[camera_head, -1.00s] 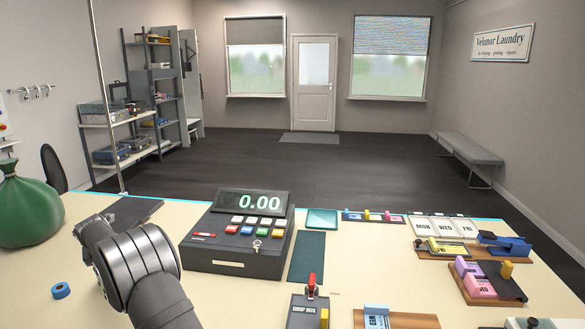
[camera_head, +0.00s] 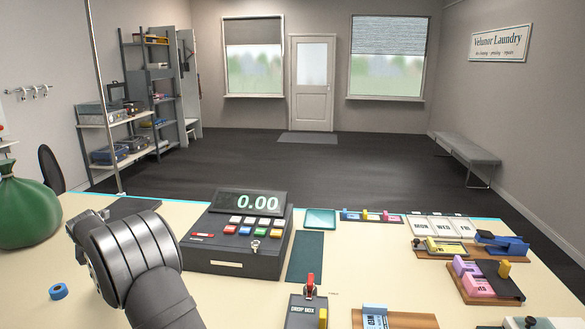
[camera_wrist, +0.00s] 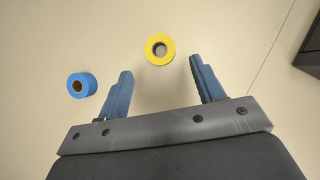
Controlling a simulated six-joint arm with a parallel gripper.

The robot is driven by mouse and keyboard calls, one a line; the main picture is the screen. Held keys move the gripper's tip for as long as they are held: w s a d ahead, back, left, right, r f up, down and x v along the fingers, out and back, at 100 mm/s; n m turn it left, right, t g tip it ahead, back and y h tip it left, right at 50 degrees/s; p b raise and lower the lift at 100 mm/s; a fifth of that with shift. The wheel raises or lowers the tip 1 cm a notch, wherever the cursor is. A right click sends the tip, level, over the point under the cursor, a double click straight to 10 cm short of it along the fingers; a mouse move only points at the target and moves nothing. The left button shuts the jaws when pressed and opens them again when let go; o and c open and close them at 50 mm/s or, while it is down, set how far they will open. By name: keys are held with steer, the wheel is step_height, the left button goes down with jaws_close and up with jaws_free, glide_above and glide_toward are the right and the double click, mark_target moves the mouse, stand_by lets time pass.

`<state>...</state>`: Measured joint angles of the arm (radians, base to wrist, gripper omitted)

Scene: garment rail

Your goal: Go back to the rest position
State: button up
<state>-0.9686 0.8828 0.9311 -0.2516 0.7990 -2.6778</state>
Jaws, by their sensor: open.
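My gripper (camera_wrist: 160,92) shows in the wrist view with its two blue fingers apart and nothing between them. It is above the cream counter (camera_wrist: 225,25). A yellow tape roll (camera_wrist: 148,47) lies on the counter beyond the fingertips, and a blue tape roll (camera_wrist: 75,86) lies left of the left finger. In the head view my arm stands at the lower left and hides the fingers. The blue roll (camera_head: 58,291) shows there left of the arm; the yellow roll is hidden.
A cash register (camera_head: 238,235) reading 0.00 stands right of my arm. A green sack (camera_head: 28,212) sits at the left edge. A card device (camera_head: 305,308), ticket trays and a stapler (camera_head: 500,243) fill the right side.

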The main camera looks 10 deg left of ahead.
steer(key=v, duration=0.6)
steer(key=x, duration=1.2)
steer(key=shift+f, duration=0.3)
step_height(320, 180, up, 5)
steer(key=shift+w+f, duration=0.1)
steer(key=w+d+r, duration=0.4)
steer(key=d+r, duration=0.7)
steer(key=r, duration=0.1)
steer(key=w+d+m+h, duration=0.2)
steer(key=w+d+m, duration=0.2)
steer(key=d, duration=1.6)
steer(key=w+d+r+m+t+h, duration=0.1)
steer(key=w+d+m, duration=0.3)
steer(key=d, duration=1.6)
steer(key=shift+w+h, duration=0.7)
steer(key=shift+w, duration=1.15)
steer(key=shift+o, duration=0.2)
